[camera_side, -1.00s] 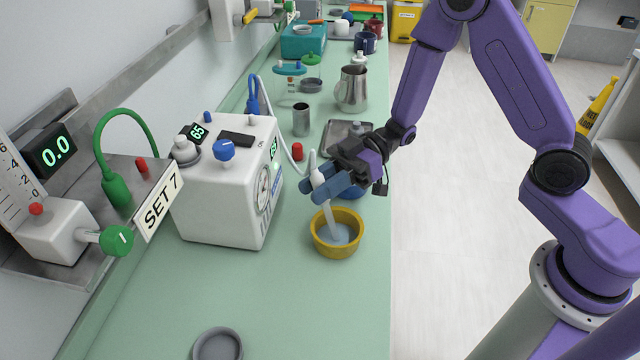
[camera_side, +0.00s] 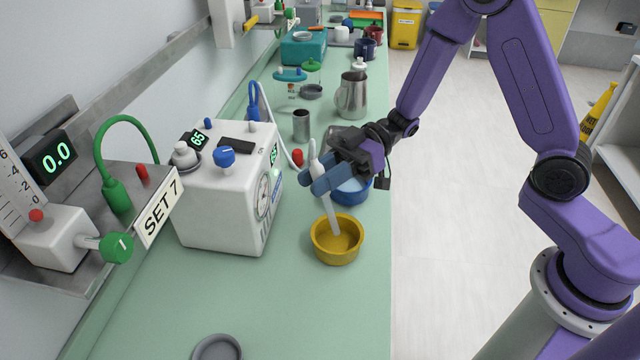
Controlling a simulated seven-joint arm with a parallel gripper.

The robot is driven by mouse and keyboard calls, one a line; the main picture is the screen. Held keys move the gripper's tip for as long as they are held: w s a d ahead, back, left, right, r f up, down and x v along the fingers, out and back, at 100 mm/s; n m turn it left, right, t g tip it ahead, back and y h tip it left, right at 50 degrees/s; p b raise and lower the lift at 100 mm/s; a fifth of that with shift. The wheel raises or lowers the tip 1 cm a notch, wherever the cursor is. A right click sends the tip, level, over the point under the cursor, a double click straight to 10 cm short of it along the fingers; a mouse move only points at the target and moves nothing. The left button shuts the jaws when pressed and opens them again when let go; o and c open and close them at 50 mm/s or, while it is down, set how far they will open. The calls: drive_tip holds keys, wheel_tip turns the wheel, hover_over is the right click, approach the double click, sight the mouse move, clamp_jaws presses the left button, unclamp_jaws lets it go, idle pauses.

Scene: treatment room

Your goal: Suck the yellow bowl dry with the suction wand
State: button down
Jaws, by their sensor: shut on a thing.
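The yellow bowl (camera_side: 320,249) stands on the green counter, and its inside looks plain yellow with no liquid to be seen. My gripper (camera_side: 314,182) is above and behind the bowl, its blue fingers shut on the white suction wand (camera_side: 330,208). The wand tilts, with its lower tip down inside the bowl; whether the tip touches the bottom I cannot tell. The white suction unit (camera_side: 214,215) stands to the left, with a blue knob, a round gauge and green displays, one reading 65.
A blue bowl (camera_side: 352,197) with pale contents stands just behind the yellow bowl, partly hidden by my gripper. A metal cup (camera_side: 301,125) and a steel jug (camera_side: 353,96) stand farther back. A grey dish (camera_side: 217,348) lies at the front. The counter right before the yellow bowl is clear.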

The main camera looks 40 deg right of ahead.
sight(320, 164)
drive_tip(key=shift+r, duration=2.85)
